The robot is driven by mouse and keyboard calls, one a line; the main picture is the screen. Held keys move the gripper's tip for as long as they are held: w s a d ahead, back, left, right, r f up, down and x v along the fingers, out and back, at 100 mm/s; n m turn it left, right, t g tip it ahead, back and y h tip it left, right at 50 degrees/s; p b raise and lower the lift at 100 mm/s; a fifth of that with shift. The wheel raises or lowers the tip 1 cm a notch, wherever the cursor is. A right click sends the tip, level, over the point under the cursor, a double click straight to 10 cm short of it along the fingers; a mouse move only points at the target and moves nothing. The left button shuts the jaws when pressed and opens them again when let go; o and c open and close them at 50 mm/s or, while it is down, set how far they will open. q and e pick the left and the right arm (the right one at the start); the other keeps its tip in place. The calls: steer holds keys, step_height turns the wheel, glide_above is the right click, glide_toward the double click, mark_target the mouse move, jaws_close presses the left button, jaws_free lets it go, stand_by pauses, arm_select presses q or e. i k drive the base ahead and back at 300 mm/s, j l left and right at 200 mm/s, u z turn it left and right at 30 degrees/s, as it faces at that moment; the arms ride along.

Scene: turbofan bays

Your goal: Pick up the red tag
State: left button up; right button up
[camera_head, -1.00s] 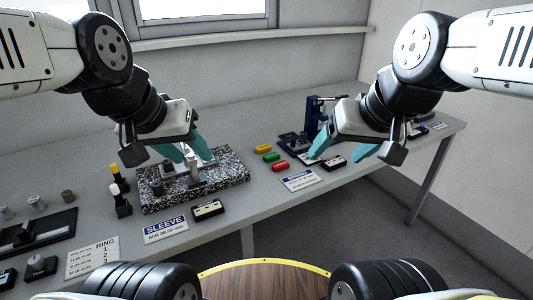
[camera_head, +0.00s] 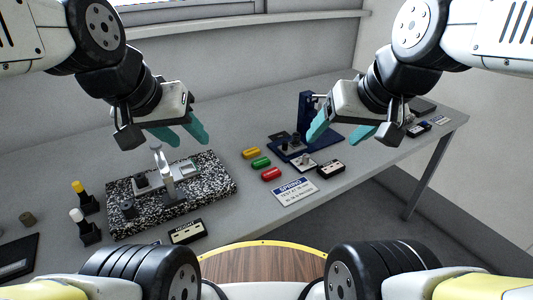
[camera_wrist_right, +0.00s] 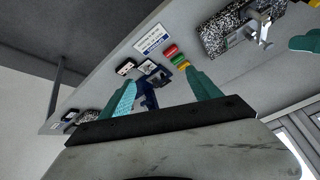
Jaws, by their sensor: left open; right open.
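The red tag (camera_head: 271,174) lies on the grey bench, nearest the front of a row with a green tag (camera_head: 261,162) and a yellow tag (camera_head: 251,153). In the right wrist view the red tag (camera_wrist_right: 170,50) lies beyond the fingertips. My left gripper (camera_head: 182,134) is open and empty above the granite block, left of the tags. My right gripper (camera_head: 342,136) is open and empty above the bench, right of the tags and apart from them. Its teal fingers also show in the right wrist view (camera_wrist_right: 160,92).
A speckled granite block (camera_head: 222,184) with a metal fixture stands left of the tags. A dark blue press (camera_head: 306,112) stands right of them. A spring sign (camera_head: 295,191) lies in front. A black-and-white gauge box (camera_head: 331,169) lies to the right. The bench behind the tags is clear.

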mark_target(274, 172)
steer(key=l+u, duration=0.3)
steer(key=u, duration=0.15)
steer(key=l+u, duration=0.35)
steer(key=u, duration=0.15)
